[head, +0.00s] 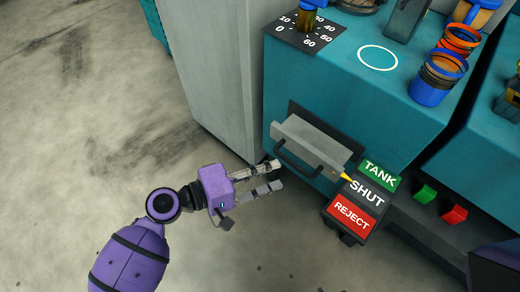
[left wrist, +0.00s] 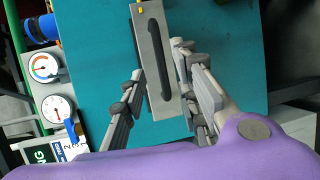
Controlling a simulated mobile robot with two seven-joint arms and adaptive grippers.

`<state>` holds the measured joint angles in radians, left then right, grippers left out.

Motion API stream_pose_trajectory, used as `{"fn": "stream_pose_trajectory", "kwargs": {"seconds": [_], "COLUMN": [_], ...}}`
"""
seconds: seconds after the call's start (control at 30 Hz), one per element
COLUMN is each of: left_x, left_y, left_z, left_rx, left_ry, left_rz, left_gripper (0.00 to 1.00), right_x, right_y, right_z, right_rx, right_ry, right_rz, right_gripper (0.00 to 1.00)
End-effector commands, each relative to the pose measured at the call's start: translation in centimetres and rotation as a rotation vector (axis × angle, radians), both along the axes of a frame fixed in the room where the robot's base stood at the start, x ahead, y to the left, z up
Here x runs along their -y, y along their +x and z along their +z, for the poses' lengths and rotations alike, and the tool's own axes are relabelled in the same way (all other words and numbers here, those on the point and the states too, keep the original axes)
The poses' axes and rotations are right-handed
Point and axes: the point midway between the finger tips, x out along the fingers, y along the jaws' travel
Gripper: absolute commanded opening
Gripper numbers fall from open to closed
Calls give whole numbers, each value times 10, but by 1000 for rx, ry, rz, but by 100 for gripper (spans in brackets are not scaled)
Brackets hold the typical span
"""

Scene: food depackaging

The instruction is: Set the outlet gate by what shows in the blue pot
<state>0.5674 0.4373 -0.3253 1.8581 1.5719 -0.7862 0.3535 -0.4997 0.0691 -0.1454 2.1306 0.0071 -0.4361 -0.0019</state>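The outlet gate (head: 309,141) is a grey plate on the teal machine's front, with a black bar handle (head: 300,165). Its yellow pointer (head: 345,178) points at SHUT on the label plate, between green TANK (head: 380,175) and red REJECT (head: 355,216). My left gripper (head: 279,176) is open just left of the handle. In the left wrist view its fingers (left wrist: 160,88) stand either side of the handle (left wrist: 153,60), not closed on it. My right gripper is not in view.
A white circle (head: 378,57) on the machine top is empty. A dial plate (head: 305,30) is at the back left. A blue-rimmed vessel (head: 480,12) stands at the back right. Green (head: 425,194) and red (head: 454,215) buttons are right of the labels. Floor at left is clear.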

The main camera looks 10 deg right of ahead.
Motion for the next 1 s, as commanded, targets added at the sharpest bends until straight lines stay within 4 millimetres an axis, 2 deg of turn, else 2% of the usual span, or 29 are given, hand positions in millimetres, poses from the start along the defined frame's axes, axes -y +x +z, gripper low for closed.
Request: {"fn": "stream_pose_trajectory", "kwargs": {"seconds": [0.4, 0.53, 0.8, 0.83, 1.0], "left_x": [58, 67, 69, 69, 69], "left_y": [16, 19, 19, 19, 19], "left_z": [-12, -13, -14, -14, -14], "left_rx": [2, 3, 3, 3, 3], "left_ry": [1, 1, 2, 2, 2], "left_rz": [4, 4, 4, 4, 4], "left_gripper": [29, 29, 29, 28, 5], "right_x": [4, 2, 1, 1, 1], "right_y": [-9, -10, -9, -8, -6], "right_z": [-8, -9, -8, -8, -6], "right_rx": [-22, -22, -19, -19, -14], "right_ry": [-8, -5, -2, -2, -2], "right_rz": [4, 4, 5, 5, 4], "right_gripper": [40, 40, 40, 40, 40]}}
